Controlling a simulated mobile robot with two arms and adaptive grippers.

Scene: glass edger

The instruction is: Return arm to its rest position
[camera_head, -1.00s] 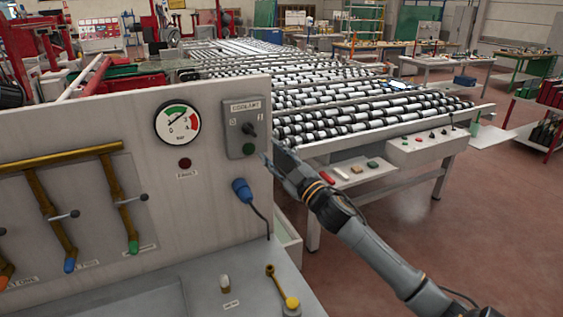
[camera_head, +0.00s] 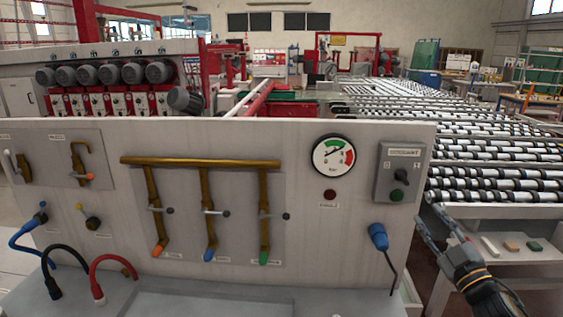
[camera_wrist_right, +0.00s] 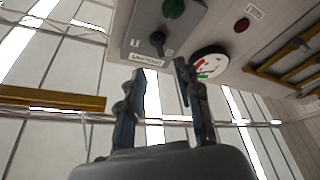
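My right gripper (camera_head: 428,224) is at the lower right of the head view, below and to the right of the grey coolant switch box (camera_head: 403,162). Its two fingers are apart with nothing between them, and it does not touch the panel. In the right wrist view the open fingers (camera_wrist_right: 161,68) point toward the panel. The coolant box (camera_wrist_right: 158,28), with its black knob and green button, shows upside down beyond them. My left gripper is in neither view.
The panel (camera_head: 310,240) carries a pressure gauge (camera_head: 333,155), a red lamp (camera_head: 330,195), brass pipes (camera_head: 200,162) and a blue plug (camera_head: 378,236). A roller conveyor (camera_head: 490,165) stands behind at right. Coloured hoses (camera_head: 110,262) lie at lower left.

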